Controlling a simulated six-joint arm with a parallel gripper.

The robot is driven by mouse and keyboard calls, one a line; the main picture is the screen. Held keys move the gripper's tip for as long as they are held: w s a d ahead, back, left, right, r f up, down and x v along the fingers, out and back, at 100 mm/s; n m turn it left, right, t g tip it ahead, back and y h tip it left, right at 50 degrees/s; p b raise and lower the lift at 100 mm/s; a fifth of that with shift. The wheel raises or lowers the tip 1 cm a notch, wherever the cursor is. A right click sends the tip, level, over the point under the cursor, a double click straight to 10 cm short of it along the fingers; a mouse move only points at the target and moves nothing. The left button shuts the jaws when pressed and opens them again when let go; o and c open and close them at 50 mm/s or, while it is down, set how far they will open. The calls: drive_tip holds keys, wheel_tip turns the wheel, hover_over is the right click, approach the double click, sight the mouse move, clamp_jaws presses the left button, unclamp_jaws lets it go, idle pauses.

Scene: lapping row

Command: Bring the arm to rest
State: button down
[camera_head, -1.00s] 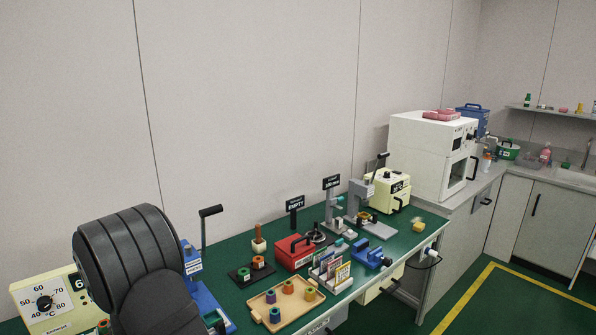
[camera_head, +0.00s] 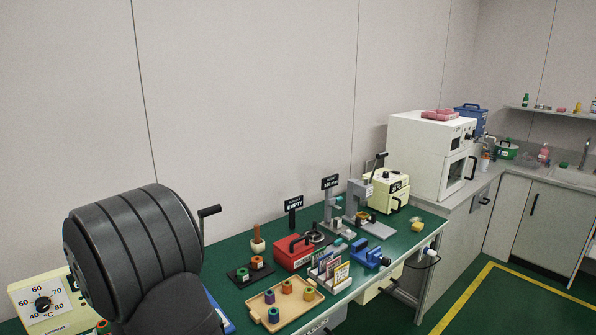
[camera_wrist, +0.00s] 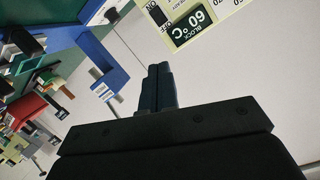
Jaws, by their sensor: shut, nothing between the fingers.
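My gripper shows in the wrist view (camera_wrist: 159,88), its two dark fingers pressed together with nothing between them. It is up in the air, apart from the bench things. In the head view my dark arm covers the lower left of the bench, and the gripper itself is hidden there. The cream heater box (camera_head: 43,302) with its dial stands at the far left, partly behind my arm. Its display also shows at the top of the wrist view (camera_wrist: 190,27) and reads 60 °C.
The green bench (camera_head: 232,292) holds a wooden tray (camera_head: 290,319) with coloured rings, a red box (camera_head: 291,256), a blue vise (camera_head: 368,257) and a card rack. A blue lever press (camera_wrist: 113,72) stands close by in the wrist view. The air above the bench is largely clear.

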drive_tip(key=shift+s+d+r+n, duration=0.15)
drive_tip(key=shift+s+d+n, duration=0.2)
drive_tip(key=shift+n, duration=0.45)
drive_tip(key=shift+s+d+r+n, duration=0.1)
drive_tip(key=shift+s+d+n, duration=0.2)
drive_tip(key=shift+n, duration=0.5)
drive_tip(key=shift+s+d+r+n, duration=0.15)
drive_tip(key=shift+s+d+n, duration=0.2)
drive_tip(key=shift+n, duration=0.45)
drive_tip(key=c, duration=2.1)
unclamp_jaws()
drive_tip(key=shift+w, duration=0.1)
drive_tip(key=o, duration=0.3)
drive_tip(key=shift+s+d+f, duration=0.15)
drive_tip(key=shift+s+f, duration=0.05)
drive_tip(key=shift+f, duration=0.1)
drive_tip(key=o, duration=1.1)
drive_tip(key=s+f+g, duration=0.1)
drive_tip(key=f, duration=0.1)
drive_tip(key=s+d+f+n+g, duration=0.1)
drive_tip(key=s+f, duration=0.1)
drive_tip(key=shift+s+d+f+n, duration=0.1)
drive_tip(key=shift+s+n, duration=0.15)
drive_tip(key=shift+n, duration=0.05)
drive_tip(key=o, duration=0.4)
drive_tip(key=shift+f+g, duration=0.3)
drive_tip(key=o, duration=0.3)
drive_tip(key=x, duration=0.9)
drive_tip(key=shift+a, duration=0.4)
drive_tip(key=shift+r, duration=0.1)
